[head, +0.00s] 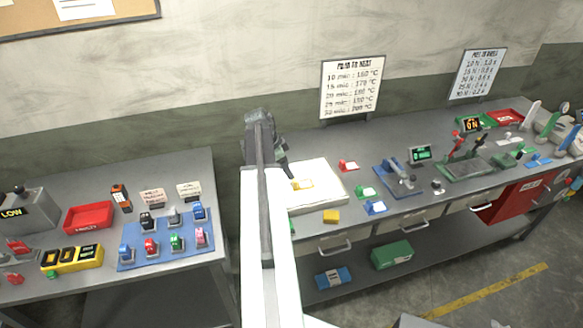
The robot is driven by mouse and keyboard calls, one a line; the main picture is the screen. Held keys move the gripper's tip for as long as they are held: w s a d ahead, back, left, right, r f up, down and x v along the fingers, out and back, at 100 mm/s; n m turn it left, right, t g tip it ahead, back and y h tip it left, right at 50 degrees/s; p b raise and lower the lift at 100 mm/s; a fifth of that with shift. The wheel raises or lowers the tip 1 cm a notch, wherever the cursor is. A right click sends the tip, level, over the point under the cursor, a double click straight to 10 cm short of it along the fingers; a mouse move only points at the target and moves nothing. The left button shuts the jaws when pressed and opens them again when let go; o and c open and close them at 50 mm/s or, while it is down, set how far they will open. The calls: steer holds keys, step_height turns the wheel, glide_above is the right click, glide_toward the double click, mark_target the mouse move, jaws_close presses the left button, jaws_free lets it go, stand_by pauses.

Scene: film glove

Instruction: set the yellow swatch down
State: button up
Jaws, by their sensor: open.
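A thin yellow swatch (303,184) lies on the white board (322,193) on the grey bench, towards the board's back left. My gripper (292,181) is just left of the swatch, with its dark tip close to it. The gripper is open. Whether a finger still touches the swatch is too small to tell. My arm hides the left edge of the board.
A yellow block (331,216) sits at the board's front edge. Red (348,166), green (366,192) and blue (375,207) small items stand to the right. A blue device (400,178) is further right. A second bench (190,262) stands left.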

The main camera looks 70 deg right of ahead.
steer(key=p+v, duration=0.2)
steer(key=v, duration=0.2)
steer(key=shift+r, duration=0.25)
steer(key=w+a+f+n+t, duration=0.1)
steer(key=w+a+n, duration=0.6)
steer(key=w+a, duration=0.65)
steer(key=w+a+n+t, duration=0.2)
steer(key=w+a+n, duration=0.65)
steer(key=a, duration=0.95)
steer(key=w+a+f+n+y, duration=0.1)
steer(key=a+n, duration=0.5)
steer(key=a, duration=1)
steer(key=w+a+n+y, duration=0.2)
steer(key=a+n, duration=0.5)
steer(key=a, duration=0.8)
step_height(320, 180, down, 11)
steer(key=b, duration=1)
steer(key=shift+s+r+t, duration=0.15)
steer(key=shift+r+t, duration=0.05)
steer(key=shift+t, duration=0.1)
